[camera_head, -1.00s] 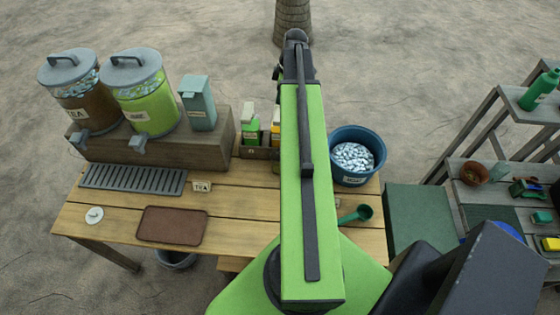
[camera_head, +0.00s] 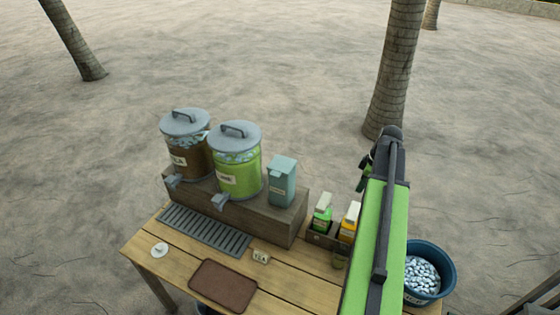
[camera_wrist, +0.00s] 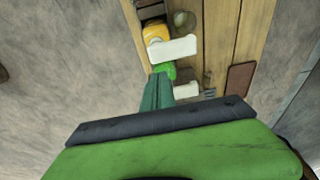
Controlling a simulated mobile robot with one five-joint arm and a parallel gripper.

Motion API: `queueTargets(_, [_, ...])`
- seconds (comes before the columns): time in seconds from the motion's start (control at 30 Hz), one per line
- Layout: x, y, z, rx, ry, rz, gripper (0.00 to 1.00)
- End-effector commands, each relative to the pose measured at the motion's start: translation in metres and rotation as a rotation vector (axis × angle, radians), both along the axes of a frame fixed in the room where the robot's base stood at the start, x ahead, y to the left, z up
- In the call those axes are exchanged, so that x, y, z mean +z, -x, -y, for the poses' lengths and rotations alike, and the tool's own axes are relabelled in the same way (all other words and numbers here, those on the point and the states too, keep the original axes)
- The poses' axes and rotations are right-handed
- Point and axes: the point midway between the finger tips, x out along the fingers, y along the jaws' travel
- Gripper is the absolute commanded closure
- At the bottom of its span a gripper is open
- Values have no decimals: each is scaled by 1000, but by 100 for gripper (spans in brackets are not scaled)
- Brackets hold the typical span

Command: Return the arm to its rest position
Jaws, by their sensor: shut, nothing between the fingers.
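My green and dark grey arm stretches away from me over the right part of the wooden table (camera_head: 290,285) in the head view. Its far end stands above and beyond the table's back edge. My gripper (camera_head: 363,177) shows there as a small dark green shape, partly hidden by the arm. In the wrist view, my gripper's teal fingers (camera_wrist: 158,92) are close together and hold nothing. Beyond them, the wrist view shows a green carton (camera_wrist: 165,70) and a yellow carton (camera_wrist: 155,33) with white tops; touching cannot be judged from that view.
Two lidded drink jars (camera_head: 236,165) and a teal box (camera_head: 282,182) stand on a wooden riser. A drip grate (camera_head: 205,230) and brown tray (camera_head: 222,285) lie in front. A blue ice tub (camera_head: 440,262) is right of my arm. A palm trunk (camera_head: 392,75) rises behind on open sand.

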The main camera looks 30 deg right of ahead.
Motion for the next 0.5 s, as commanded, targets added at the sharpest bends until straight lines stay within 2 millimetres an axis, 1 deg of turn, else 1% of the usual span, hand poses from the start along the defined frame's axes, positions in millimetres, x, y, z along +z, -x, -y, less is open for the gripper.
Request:
queueTargets(0.07, [-3,-2,-5,-3,-1,-3,100])
queueTargets(0.13, [-14,-12,-25,-24,-4,-16,100])
queueTargets(0.17, [-21,-18,-39,-39,-6,-25,100])
queueTargets(0.27, [-51,-42,-108,-122,-11,-70,100])
queueTargets(0.3, [-64,-52,-141,-164,-10,-90,100])
queueTargets(0.33, [-73,-57,-166,-199,-8,-105,100])
queueTargets(0.37, [-82,-62,-191,-233,-4,-118,100])
queueTargets(0.4, [-94,-66,-224,-282,1,-136,100])
queueTargets(0.47, [-112,-68,-273,-356,13,-158,100])
queueTargets(0.5, [-123,-68,-304,-404,22,-170,100])
